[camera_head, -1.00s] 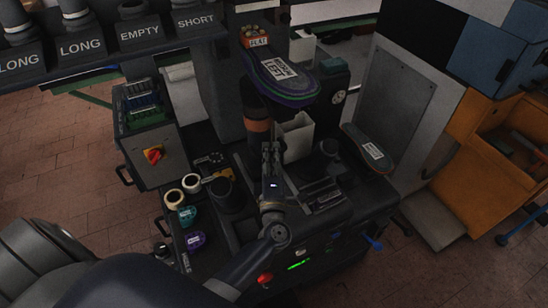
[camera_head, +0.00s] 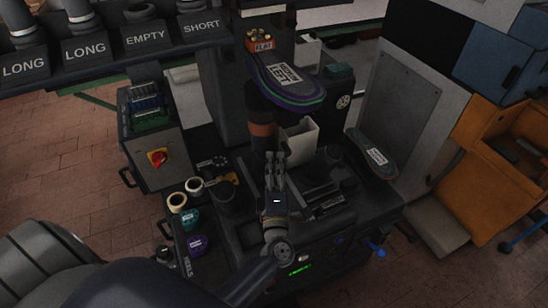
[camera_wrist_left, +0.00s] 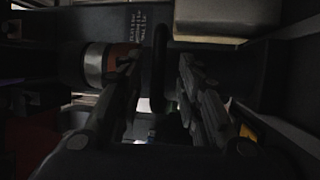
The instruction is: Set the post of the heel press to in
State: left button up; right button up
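The heel press post (camera_head: 262,128) is a dark upright column with an orange band, below a shoe form (camera_head: 287,82) with a purple-green edge and a label. In the left wrist view the orange band (camera_wrist_left: 120,60) lies sideways beside a silver collar (camera_wrist_left: 95,63). My left gripper (camera_head: 275,158) is in front of the post, with its fingers pointing toward it. In the wrist view its two fingers (camera_wrist_left: 157,70) are apart, with a dark upright ring or handle (camera_wrist_left: 160,55) seen between them. I cannot tell whether they touch it. My right gripper is not in view.
A white bin (camera_head: 299,140) stands right of the post. A second sole-shaped form (camera_head: 372,150) lies at the right. Tape rolls (camera_head: 185,192) and a control box with a red switch (camera_head: 157,157) are at the left. A labelled rack (camera_head: 100,45) overhangs the upper left.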

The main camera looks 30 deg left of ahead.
pick_arm(q)
jog(key=v, duration=0.9)
